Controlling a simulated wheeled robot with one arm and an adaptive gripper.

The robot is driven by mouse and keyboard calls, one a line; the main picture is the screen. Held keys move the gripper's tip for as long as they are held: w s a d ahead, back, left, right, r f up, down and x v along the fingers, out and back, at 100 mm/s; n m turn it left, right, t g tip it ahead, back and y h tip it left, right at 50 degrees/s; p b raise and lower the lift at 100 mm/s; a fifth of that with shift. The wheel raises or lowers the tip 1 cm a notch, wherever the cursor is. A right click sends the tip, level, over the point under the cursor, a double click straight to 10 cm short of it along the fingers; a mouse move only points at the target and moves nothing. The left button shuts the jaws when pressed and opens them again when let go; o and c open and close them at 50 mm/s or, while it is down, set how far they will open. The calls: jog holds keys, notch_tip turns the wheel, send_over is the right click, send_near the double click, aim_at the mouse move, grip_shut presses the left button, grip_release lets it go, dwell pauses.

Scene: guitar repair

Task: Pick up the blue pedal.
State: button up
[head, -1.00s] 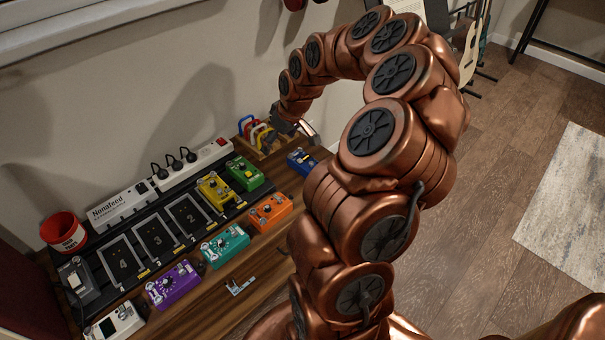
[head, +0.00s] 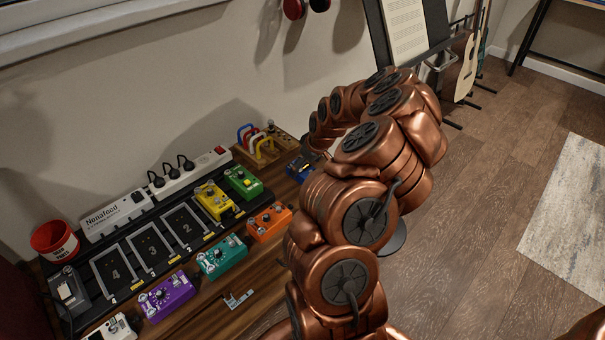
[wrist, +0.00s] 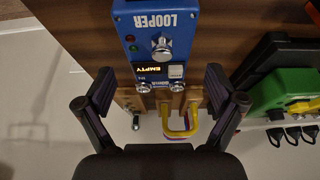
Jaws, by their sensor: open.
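The blue pedal (head: 300,168), marked LOOPER, sits on the wooden bench near its right end, partly hidden behind my arm in the head view. In the wrist view the blue pedal (wrist: 158,45) lies at top centre, with its silver knob and small EMPTY display showing. My gripper (wrist: 160,85) is open, its two dark fingers spread left and right of the pedal's lower end in the picture. The jaws hold nothing. I cannot tell how high the fingertips are above the bench. In the head view the gripper is mostly hidden by the arm.
A wooden holder (head: 283,140) with coloured handles stands just behind the blue pedal. The green pedal (head: 243,182) and orange pedal (head: 270,222) are to its left. A black pedalboard (head: 125,290) and power strip (head: 192,170) lie further left. A music stand (head: 405,40) stands behind my arm.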

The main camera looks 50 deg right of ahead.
aim_at(304, 169)
jog(key=x, duration=0.3)
jog(key=shift+f, duration=0.15)
jog(key=shift+d, duration=0.1)
jog(key=c, duration=1.5)
